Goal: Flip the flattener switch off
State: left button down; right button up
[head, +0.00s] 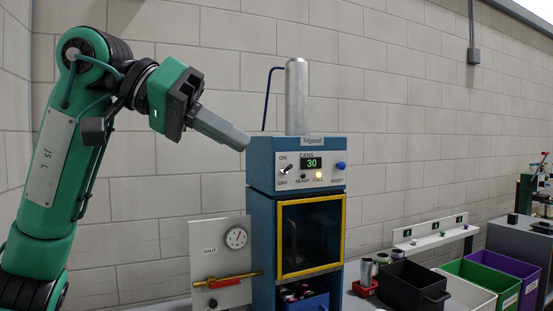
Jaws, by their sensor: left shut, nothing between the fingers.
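The flattener (296,215) is a blue cabinet with a pale control panel, a yellow-framed window and a tall silver cylinder on top. Its small metal toggle switch (286,169) sits at the panel's left, between the ON label above and the label below. Which way the lever points is too small to tell surely. My left gripper (245,143) is shut and empty, up and to the left of the switch, apart from it in the picture. Its fingertips point down and right, close to the cabinet's upper left edge in the picture. My right gripper is out of view.
The panel has a green "30" display (312,163), a lit yellow lamp (319,175) and a blue button (341,166). A gauge board (221,255) with a red valve handle stands left of the cabinet. Black, white, green and purple bins (515,266) stand at right.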

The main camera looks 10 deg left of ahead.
aim_at(285, 172)
jog(key=i+j, duration=0.2)
jog(key=i, duration=0.25)
jog(key=i+j, duration=0.25)
jog(key=i, duration=0.2)
jog(key=i+j, duration=0.2)
jog(key=i, duration=0.25)
